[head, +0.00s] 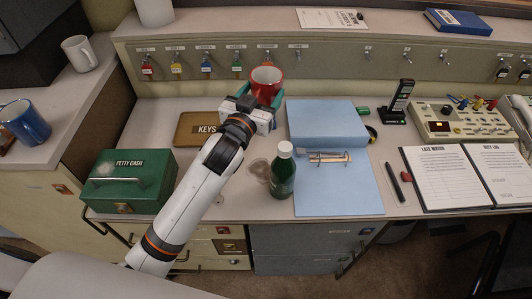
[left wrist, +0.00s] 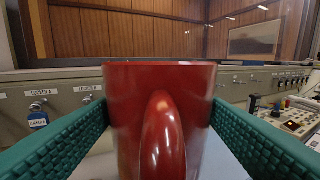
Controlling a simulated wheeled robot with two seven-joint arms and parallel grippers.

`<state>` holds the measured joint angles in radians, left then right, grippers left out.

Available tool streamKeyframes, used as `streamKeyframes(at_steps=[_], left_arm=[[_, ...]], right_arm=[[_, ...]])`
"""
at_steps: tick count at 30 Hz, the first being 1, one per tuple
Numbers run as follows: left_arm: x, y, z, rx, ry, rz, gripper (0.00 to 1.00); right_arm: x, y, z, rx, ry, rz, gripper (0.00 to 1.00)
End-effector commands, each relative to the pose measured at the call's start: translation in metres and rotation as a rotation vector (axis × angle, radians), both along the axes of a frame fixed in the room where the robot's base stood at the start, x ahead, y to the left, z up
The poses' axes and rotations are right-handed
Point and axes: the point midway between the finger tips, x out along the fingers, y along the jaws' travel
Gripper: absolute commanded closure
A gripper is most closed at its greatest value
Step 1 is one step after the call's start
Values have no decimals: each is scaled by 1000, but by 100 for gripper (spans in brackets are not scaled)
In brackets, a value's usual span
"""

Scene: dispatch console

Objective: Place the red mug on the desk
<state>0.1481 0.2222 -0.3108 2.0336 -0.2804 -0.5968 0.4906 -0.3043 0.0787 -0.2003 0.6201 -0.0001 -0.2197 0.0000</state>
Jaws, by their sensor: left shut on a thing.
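The red mug (head: 266,80) is held in my left gripper (head: 262,95) at the back of the desk, in front of the key panel. In the left wrist view the red mug (left wrist: 150,120) stands upright between the two green finger pads, its handle facing the camera. I cannot tell whether its base touches the desk. The desk (head: 235,190) is pale grey, and its surface shows in front of the arm. My right gripper is not in view.
A KEYS tray (head: 197,129), a green petty cash box (head: 124,182), a green bottle (head: 283,171) and a blue binder (head: 326,122) surround the arm. A key panel (head: 330,66) with hooks rises behind. A logbook (head: 465,176) lies at right. A blue mug (head: 25,122) and white mug (head: 79,53) stand at left.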

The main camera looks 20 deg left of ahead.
Motion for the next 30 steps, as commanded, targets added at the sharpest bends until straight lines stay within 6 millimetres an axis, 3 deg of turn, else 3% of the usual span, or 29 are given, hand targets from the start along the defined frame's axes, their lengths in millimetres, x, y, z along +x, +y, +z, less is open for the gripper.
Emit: streamKeyframes(at_steps=[15,30], left_arm=[[1,-1,-116,-3,1,-1,64],[1,-1,-173,-3,0,-1,64]], right_arm=[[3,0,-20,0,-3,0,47],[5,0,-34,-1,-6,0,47]])
